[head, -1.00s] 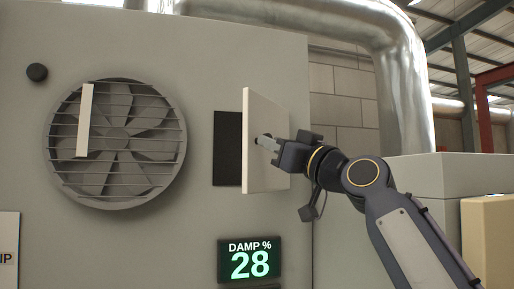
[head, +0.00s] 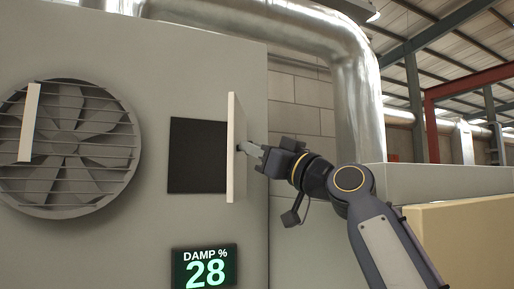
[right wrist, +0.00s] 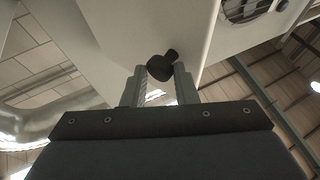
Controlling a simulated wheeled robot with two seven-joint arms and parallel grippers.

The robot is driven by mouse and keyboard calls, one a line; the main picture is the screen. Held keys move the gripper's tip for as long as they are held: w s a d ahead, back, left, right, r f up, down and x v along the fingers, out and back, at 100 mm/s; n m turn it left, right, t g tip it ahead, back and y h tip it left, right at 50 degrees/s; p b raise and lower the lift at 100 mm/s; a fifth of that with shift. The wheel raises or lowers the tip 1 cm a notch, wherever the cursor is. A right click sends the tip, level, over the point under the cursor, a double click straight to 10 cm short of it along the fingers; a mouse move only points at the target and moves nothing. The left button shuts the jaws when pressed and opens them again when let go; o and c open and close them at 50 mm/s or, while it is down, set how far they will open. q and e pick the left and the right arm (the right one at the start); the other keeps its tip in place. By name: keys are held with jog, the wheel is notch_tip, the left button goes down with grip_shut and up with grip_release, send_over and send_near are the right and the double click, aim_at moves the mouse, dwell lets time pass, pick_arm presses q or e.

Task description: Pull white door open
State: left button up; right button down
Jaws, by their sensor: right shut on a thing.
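The white door (head: 233,150) stands open on the grey housing, seen nearly edge-on in the head view. Its dark square opening (head: 197,155) shows to the left of it. My right gripper (head: 246,149) is on the door's right side, shut on the door's black knob. In the right wrist view the black knob (right wrist: 160,67) sits between the two fingers, against the pale door (right wrist: 145,30). The knob is mostly hidden by the fingers in the head view. My left gripper is not in view.
A round fan grille (head: 70,148) is left of the opening. A display (head: 204,267) reading "DAMP % 28" is below it. A silver duct (head: 355,90) runs above and behind my right arm. A grey cabinet (head: 440,182) and a beige box (head: 470,230) stand at right.

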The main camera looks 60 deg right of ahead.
jog(key=c, duration=1.4)
grip_release()
jog(key=shift+w+d+f+h, duration=0.15)
jog(key=shift+d+h, duration=0.25)
jog(key=shift+d, duration=0.1)
jog(key=shift+o, duration=1.4)
jog(key=shift+w+d+f, duration=0.1)
jog(key=shift+w+d, duration=0.05)
jog(key=shift+d, duration=0.05)
jog(key=shift+a+y, duration=0.1)
jog(key=shift+y, duration=0.2)
jog(key=b+v, duration=0.2)
jog(key=v, duration=0.6)
jog(key=shift+a, duration=0.1)
